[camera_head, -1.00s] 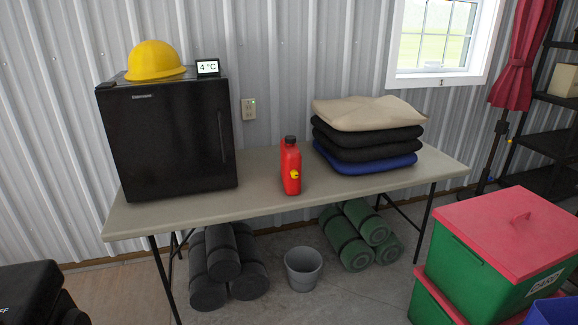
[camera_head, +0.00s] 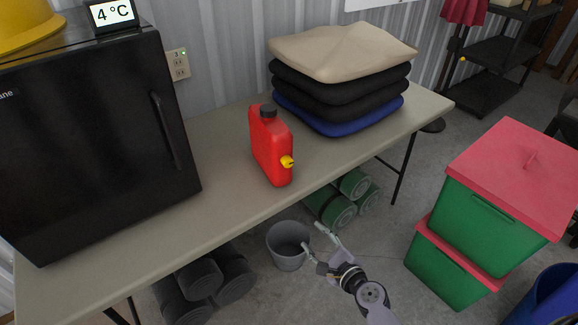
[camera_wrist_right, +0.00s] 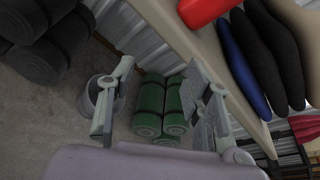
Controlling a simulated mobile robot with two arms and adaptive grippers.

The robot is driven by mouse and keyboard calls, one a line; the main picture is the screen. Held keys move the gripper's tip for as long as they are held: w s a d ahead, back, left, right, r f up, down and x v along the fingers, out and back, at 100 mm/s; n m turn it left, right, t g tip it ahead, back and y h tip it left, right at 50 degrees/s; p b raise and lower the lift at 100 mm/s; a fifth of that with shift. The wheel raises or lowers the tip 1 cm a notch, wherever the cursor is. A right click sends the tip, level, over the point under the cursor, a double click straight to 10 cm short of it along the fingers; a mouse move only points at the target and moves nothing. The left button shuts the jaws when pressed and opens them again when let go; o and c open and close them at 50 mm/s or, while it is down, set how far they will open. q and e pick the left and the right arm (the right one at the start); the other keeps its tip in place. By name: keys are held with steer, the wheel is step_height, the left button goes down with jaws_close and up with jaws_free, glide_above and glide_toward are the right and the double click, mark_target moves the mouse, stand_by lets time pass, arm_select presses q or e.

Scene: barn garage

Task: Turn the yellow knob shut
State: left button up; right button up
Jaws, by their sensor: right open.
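The yellow knob (camera_head: 287,162) sits low on the front face of a red canister (camera_head: 268,145) with a black cap. The canister stands upright on the folding table (camera_head: 215,195), near its front edge. My right gripper (camera_head: 318,244) is open and empty, in front of the table and below its top, lower right of the knob. In the right wrist view its fingers (camera_wrist_right: 157,105) are spread apart with nothing between them. Part of the red canister (camera_wrist_right: 205,10) shows at the top there; the knob is not visible in that view. My left gripper is not in view.
A black mini fridge (camera_head: 95,140) stands left of the canister. Folded cushions (camera_head: 340,85) are stacked to its right. Under the table are a grey bucket (camera_head: 287,262) and green rolls (camera_head: 330,207). Green crates with red lids (camera_head: 495,225) stand at right.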

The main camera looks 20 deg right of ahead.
step_height(320, 180, up, 11)
steer(key=w+d+m+t, duration=0.2)
steer(key=m+t, duration=0.1)
steer(key=m, duration=0.1)
glide_toward(289, 164)
steer(key=w, duration=0.3)
steer(key=w+a, duration=0.1)
steer(key=w, duration=0.5)
steer(key=shift+a, duration=0.35)
steer(key=shift+c, duration=0.5)
jaws_close()
